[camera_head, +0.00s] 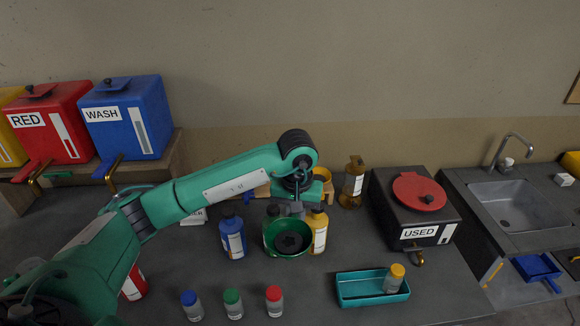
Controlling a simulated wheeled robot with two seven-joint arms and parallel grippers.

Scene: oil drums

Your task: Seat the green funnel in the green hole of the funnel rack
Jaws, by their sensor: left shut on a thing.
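The green funnel (287,239) is a dark green bowl seen from above, in the middle of the table. My left gripper (295,209) is shut on its far rim and holds it in front of a group of bottles. I cannot tell its exact height above the table. The funnel rack (262,190) is a wooden piece behind the gripper, largely covered by my left arm. A yellow funnel (320,173) shows at its right and a blue part at its left. The green hole is hidden. My right gripper is out of view.
A blue bottle (232,236) and a yellow bottle (318,230) stand close beside the funnel. A brown bottle (352,184) and the black USED drum (412,215) are at right. A teal tray (350,290) and several small capped jars are nearer.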

